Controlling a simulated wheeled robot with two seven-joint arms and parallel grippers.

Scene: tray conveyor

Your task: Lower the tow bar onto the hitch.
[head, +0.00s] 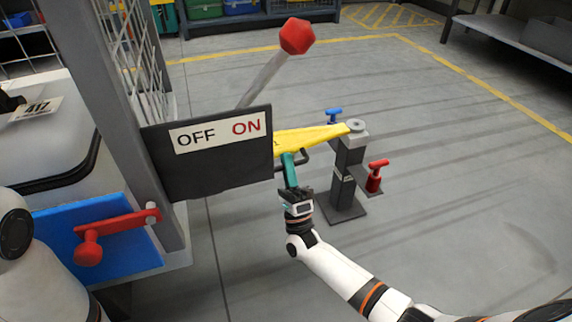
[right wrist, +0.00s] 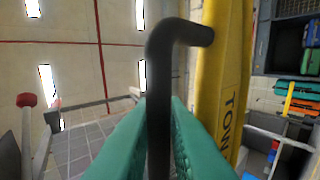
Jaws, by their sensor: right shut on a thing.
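The yellow tow bar (head: 315,136) sticks out to the right from behind the OFF/ON panel. Its far end is at the top of the dark hitch post (head: 346,178), by a grey ring (head: 356,125); I cannot tell whether it rests there or hovers just above. My right gripper (head: 289,160) is shut on the bar's dark bent handle. In the right wrist view, the teal fingers (right wrist: 158,130) close around this handle (right wrist: 160,85), and the yellow bar (right wrist: 222,75) with "TOW" lettering runs beside it. The bar's near end is hidden by the panel. My left gripper is not in view.
The OFF/ON panel (head: 212,158) and a lever with a red knob (head: 297,36) stand close left of the bar. A red T-handle (head: 376,176) and a blue one (head: 333,115) flank the post. A red crank (head: 90,247) is at lower left. Floor to the right is clear.

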